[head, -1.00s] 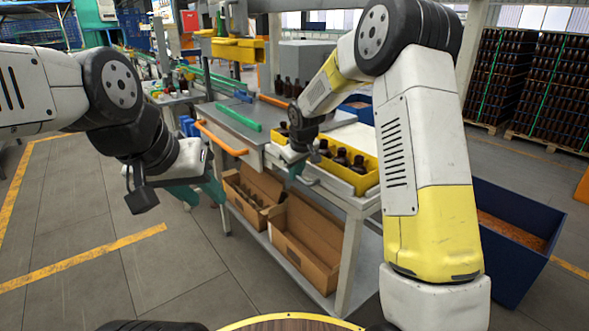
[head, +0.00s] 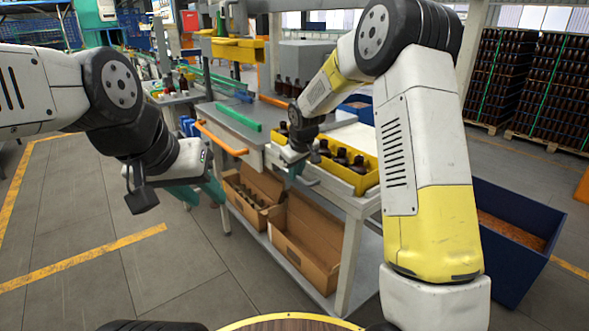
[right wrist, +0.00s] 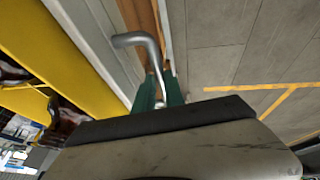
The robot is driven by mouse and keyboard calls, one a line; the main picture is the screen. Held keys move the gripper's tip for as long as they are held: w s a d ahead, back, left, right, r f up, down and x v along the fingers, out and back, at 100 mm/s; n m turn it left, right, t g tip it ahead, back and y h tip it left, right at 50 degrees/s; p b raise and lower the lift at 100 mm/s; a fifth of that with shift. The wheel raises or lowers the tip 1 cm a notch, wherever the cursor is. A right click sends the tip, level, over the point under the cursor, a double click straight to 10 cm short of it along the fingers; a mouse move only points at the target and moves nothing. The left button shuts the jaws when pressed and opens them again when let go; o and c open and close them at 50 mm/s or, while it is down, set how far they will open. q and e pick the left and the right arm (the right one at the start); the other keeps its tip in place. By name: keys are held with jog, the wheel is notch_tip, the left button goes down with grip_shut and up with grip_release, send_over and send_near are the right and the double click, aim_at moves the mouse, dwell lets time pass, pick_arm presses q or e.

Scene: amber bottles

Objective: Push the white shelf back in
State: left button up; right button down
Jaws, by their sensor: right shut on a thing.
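The white shelf (head: 345,178) sticks out from the right part of the workbench. It carries a yellow crate (head: 364,184) with several dark bottles. In the right wrist view the pale shelf edge (right wrist: 92,38) runs beside the yellow crate (right wrist: 40,35). A bent grey metal handle (right wrist: 152,45) shows in front of it. My right gripper (head: 297,167) is at the shelf's front, its green fingers (right wrist: 160,92) shut on the handle. The exact contact is partly hidden by the gripper body. My left gripper (head: 203,193) hangs left of the bench, its green fingers apart and empty.
Two cardboard boxes (head: 303,262) stand on the bench's lower shelf. An orange handle (head: 222,138) is on the bench front to the left. A dark blue bin (head: 512,262) stands on the right. Grey floor (head: 90,215) is free on the left.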

jog(key=shift+w+d, duration=0.5)
jog(key=shift+d, duration=0.15)
jog(key=shift+w+d, duration=0.45)
jog(key=shift+d, duration=0.2)
jog(key=c, duration=1.4)
grip_release()
jog(key=shift+d, duration=0.1)
jog(key=v, duration=0.7)
jog(key=shift+s+r, duration=0.2)
jog(key=shift+r, duration=0.15)
jog(key=shift+r, duration=0.1)
